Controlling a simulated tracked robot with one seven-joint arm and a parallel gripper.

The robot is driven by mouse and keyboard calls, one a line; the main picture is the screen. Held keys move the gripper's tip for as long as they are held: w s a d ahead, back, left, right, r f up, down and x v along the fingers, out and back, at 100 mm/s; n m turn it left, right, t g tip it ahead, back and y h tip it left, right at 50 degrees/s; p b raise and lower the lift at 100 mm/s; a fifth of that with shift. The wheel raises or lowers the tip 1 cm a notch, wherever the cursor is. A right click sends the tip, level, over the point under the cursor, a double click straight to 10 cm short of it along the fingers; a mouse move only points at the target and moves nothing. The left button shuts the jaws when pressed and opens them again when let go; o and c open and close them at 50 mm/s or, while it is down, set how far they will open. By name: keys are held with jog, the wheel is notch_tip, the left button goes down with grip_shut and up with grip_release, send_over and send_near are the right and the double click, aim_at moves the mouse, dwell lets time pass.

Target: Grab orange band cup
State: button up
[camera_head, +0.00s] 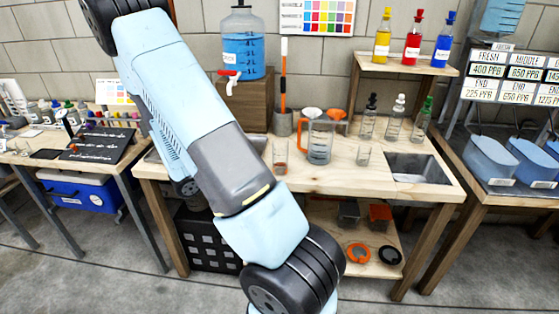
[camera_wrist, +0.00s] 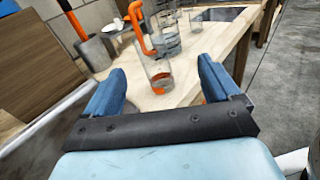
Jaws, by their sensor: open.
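The orange band cup (camera_wrist: 159,76) is a small clear glass with an orange band near its bottom. It stands upright on the wooden bench. In the head view it shows just right of my arm (camera_head: 280,155). My gripper (camera_wrist: 161,68) is open, with one blue finger on each side of the cup in the wrist view. Nothing is held. I cannot tell how far the fingertips are from the cup. In the head view I cannot make out the gripper.
A clear pitcher (camera_head: 319,143) with an orange handle stands close behind the cup. A plain clear cup (camera_head: 362,154) stands to its right, before a sink (camera_head: 418,168). A grey holder (camera_head: 283,123) with an orange-handled tool and a wooden box (camera_head: 256,100) stand behind.

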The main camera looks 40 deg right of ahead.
aim_at(274, 148)
jog(key=shift+n+t+h, duration=0.4)
jog(key=shift+n+t, duration=0.2)
jog(key=shift+n, duration=0.2)
jog(key=d, duration=0.9)
jog(key=d+f, duration=0.1)
jog(key=d, duration=0.4)
jog(key=shift+w+f, duration=0.1)
jog(key=shift+w, duration=0.05)
jog(key=c, duration=1.3)
